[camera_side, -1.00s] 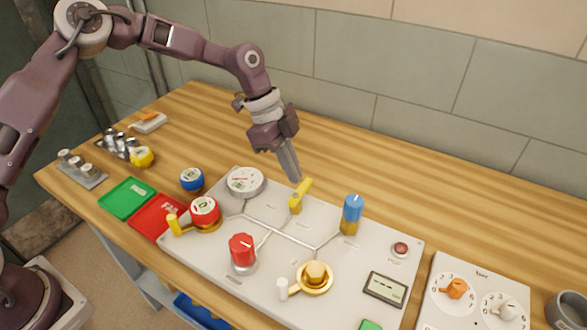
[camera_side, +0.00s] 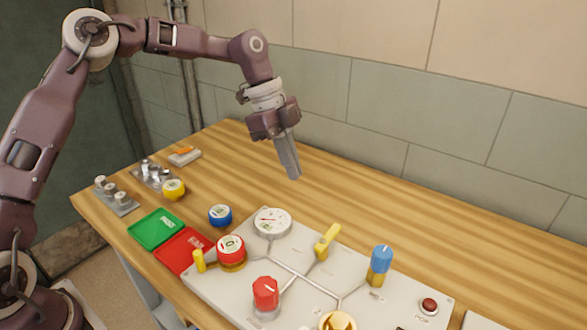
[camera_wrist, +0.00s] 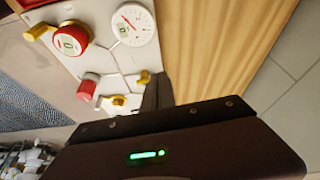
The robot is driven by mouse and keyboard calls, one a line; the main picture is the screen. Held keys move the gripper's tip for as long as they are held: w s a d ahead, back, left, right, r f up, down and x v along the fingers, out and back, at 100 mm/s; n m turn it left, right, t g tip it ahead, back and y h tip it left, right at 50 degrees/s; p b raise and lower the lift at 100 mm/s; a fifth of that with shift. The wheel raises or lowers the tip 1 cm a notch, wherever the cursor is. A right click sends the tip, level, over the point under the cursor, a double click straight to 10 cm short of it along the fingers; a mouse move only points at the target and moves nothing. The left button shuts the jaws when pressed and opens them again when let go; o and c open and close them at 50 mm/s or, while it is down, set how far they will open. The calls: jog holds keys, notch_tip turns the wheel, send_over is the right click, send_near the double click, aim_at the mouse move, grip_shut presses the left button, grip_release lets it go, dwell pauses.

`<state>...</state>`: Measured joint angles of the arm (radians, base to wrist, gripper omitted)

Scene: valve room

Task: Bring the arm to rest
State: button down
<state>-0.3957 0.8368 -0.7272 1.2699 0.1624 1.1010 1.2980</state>
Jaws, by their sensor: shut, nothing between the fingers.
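My gripper (camera_side: 291,174) is shut and empty. In the side view it points down above the wooden bench (camera_side: 350,196), behind the valve panel (camera_side: 300,262) and apart from it. Its fingers look dark in the wrist view (camera_wrist: 160,92). My arm reaches in from the left, bent at the elbow. The panel carries a white dial gauge (camera_side: 272,222), a yellow lever (camera_side: 328,242), a blue-topped valve (camera_side: 380,262), a red knob (camera_side: 265,293) and a red-topped valve with a yellow handle (camera_side: 231,250). The wrist view also shows the gauge (camera_wrist: 133,24).
A green tray (camera_side: 155,228) and a red tray (camera_side: 182,252) lie left of the panel. A blue round gauge (camera_side: 220,215), a yellow one (camera_side: 174,189) and metal fittings (camera_side: 117,196) stand nearby. A tiled wall (camera_side: 440,120) is behind. The bench right of my gripper is clear.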

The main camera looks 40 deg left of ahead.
jog(key=s+a+r+n+t+y, duration=0.25)
jog(key=s+r+n+y, duration=0.4)
jog(key=s, duration=0.95)
jog(key=s+a+r+n+t+h, duration=0.1)
jog(key=s+a+n, duration=0.1)
jog(key=s+n, duration=0.3)
jog(key=s+a+r+n+t+h, duration=0.1)
jog(key=s+n, duration=0.4)
jog(key=s, duration=0.7)
jog(key=shift+a+r+t, duration=0.25)
jog(key=shift+a+t, duration=0.1)
jog(key=shift+a, duration=0.15)
jog(key=shift+n, duration=0.25)
